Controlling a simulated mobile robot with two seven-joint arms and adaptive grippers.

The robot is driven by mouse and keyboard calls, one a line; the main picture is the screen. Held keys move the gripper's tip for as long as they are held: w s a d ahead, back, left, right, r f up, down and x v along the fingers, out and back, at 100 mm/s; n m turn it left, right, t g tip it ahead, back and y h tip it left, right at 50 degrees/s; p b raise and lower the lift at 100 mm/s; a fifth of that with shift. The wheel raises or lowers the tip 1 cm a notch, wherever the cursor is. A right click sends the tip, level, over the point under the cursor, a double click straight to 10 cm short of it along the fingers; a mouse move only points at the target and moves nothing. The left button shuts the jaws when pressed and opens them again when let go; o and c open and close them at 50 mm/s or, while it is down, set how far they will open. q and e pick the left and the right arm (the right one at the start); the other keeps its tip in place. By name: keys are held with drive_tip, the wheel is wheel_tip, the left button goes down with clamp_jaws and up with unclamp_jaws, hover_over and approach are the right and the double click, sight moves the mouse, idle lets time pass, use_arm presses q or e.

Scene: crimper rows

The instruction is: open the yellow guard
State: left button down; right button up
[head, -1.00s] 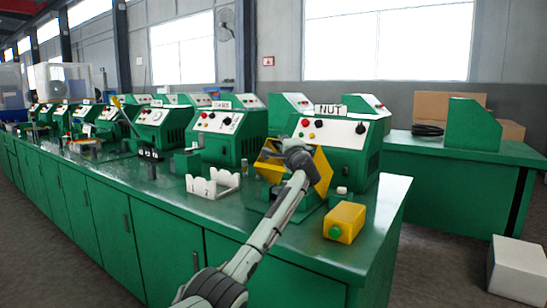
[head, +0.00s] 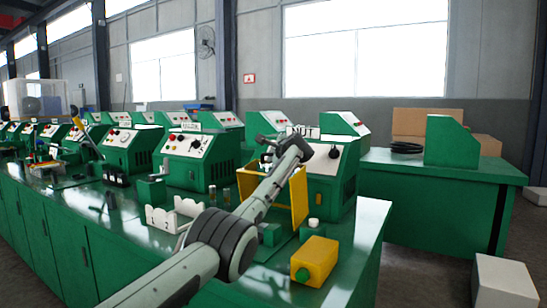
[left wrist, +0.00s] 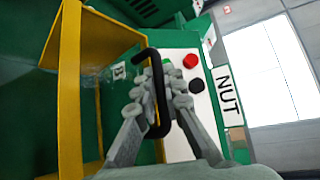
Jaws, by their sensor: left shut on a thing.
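The yellow guard (head: 299,200) is at the front of the green machine labelled NUT (head: 331,185). Yellow parts show on both sides of my arm in the head view, and my arm covers its middle. In the left wrist view its yellow frame (left wrist: 69,95) stands at the left. My left gripper (head: 296,148) is high at the machine's front, just below the NUT sign. In the left wrist view the fingers (left wrist: 157,90) are shut on a black handle (left wrist: 150,56). The guard's exact angle is hard to tell. My right gripper is not in view.
A yellow box with a green knob (head: 315,261) lies on the green bench near its right end. A white notched holder (head: 176,217) stands left of my arm. More green machines (head: 197,160) line the bench to the left. A white box (head: 503,283) is at the lower right.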

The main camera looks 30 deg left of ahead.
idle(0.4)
use_arm(q)
drive_tip(key=c, duration=1.9)
unclamp_jaws()
drive_tip(key=v, duration=1.2)
drive_tip(key=shift+c, duration=0.5)
